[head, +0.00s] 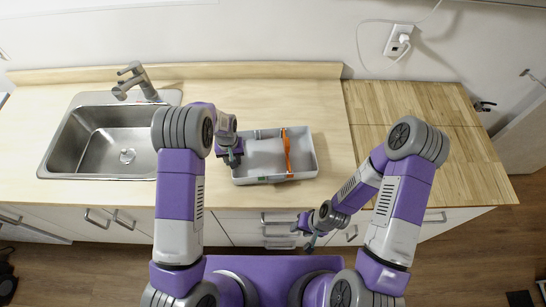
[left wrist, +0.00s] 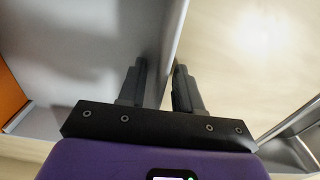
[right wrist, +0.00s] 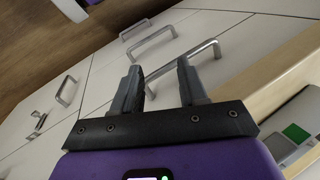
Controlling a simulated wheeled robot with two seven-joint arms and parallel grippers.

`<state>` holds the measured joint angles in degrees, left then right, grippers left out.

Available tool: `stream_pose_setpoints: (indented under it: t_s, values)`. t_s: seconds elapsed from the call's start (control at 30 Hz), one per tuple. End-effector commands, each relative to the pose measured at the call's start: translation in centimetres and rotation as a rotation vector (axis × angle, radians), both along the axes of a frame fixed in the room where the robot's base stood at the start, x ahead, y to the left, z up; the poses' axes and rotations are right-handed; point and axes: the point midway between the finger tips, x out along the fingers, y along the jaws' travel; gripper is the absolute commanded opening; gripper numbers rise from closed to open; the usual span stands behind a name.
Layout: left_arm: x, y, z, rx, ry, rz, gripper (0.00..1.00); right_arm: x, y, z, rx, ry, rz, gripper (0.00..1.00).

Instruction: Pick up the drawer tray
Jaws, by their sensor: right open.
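The drawer tray (head: 303,174) is a light grey open box with an orange strip (head: 287,152) across its right part. It rests on the wooden counter, right of the sink. My left gripper (head: 233,158) is at the tray's left wall. In the left wrist view its fingers (left wrist: 160,85) stand on either side of the tray wall (left wrist: 172,50); whether they press on it I cannot tell. My right gripper (head: 309,243) is open and empty, low in front of the drawers. Its spread fingers also show in the right wrist view (right wrist: 163,82).
The steel sink (head: 70,145) with its faucet (head: 136,80) lies left on the counter (head: 240,88). Drawer handles (right wrist: 193,60) are close beyond my right gripper. A power outlet with a plugged cord (head: 398,40) is on the back wall. The counter right of the tray is clear.

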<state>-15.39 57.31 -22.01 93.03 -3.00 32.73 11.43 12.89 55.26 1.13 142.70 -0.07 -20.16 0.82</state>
Motion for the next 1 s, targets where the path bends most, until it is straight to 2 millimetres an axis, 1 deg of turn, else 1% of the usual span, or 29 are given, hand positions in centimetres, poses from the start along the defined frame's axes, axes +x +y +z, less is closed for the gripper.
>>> stream_pose_setpoints:
  t_s: [0.03,0.2,0.27,0.63,0.73,0.87,1.0]
  values:
    - [0.0,0.0,0.0,0.000,0.000,0.000,0.34,0.0,0.0,0.0,0.000,0.000,0.000,0.43]
    - [0.0,0.0,0.0,0.000,0.000,0.000,0.08,0.0,0.0,0.0,0.000,0.000,0.000,0.43]
    - [0.0,0.0,0.0,0.000,0.000,0.000,0.00,0.0,0.0,0.0,0.000,0.000,0.000,0.43]
    - [0.1,0.0,0.1,0.000,-0.002,0.000,0.00,0.0,0.0,0.0,0.000,0.000,0.000,0.43]
    - [0.1,0.0,0.6,-0.001,-0.003,0.000,0.00,0.0,0.0,-0.1,0.000,0.000,0.000,0.43]
    - [0.2,-0.1,2.6,-0.001,-0.006,-0.001,0.00,0.0,0.0,-0.3,0.000,0.000,0.000,0.43]
    - [0.1,-0.1,5.6,-0.002,-0.006,-0.001,0.00,0.0,0.0,-0.5,0.000,0.000,0.000,0.43]
